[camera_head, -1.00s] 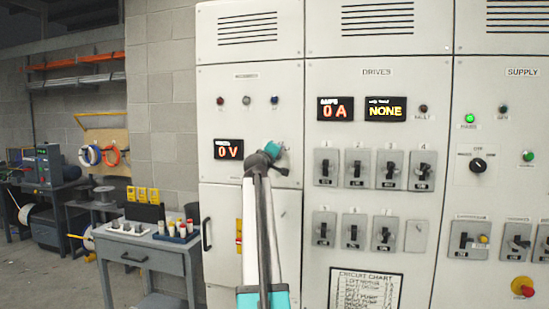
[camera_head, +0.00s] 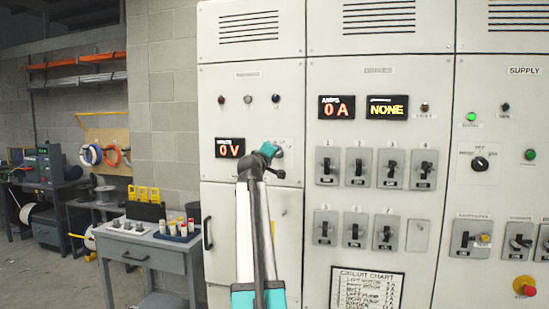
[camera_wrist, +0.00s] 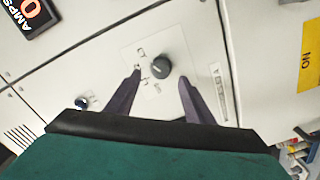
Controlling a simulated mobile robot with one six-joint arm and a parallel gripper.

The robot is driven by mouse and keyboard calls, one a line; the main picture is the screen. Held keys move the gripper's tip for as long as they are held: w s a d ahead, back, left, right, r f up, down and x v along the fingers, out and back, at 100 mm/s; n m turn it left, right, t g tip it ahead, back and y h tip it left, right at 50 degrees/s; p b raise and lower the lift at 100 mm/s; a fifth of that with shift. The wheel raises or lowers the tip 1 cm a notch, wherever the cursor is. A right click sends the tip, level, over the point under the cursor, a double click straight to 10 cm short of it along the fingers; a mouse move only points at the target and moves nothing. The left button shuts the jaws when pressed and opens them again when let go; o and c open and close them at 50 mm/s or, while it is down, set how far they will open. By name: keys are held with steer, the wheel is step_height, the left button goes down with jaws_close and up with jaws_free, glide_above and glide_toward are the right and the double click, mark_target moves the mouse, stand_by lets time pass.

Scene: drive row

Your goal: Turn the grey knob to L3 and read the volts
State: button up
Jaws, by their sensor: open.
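The knob (camera_wrist: 161,67), dark grey and round, sits on a light square plate with small position marks on the left cabinet door. In the wrist view it lies between the two spread fingers of my gripper (camera_wrist: 160,74), with gaps on both sides. The marks are too small to read. In the head view my gripper (camera_head: 270,153) is at the door and largely covers the knob.
An amps display (camera_head: 337,107) reads 0 A, and a yellow display (camera_head: 387,107) reads NONE. Several switches (camera_head: 357,167) fill the middle panel. A red emergency button (camera_head: 524,286) is at lower right. A grey cart (camera_head: 155,262) with small items stands left of the cabinet.

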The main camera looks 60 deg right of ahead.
steer(key=v, duration=0.8)
steer(key=shift+b, duration=0.35)
steer(key=shift+r, duration=0.1)
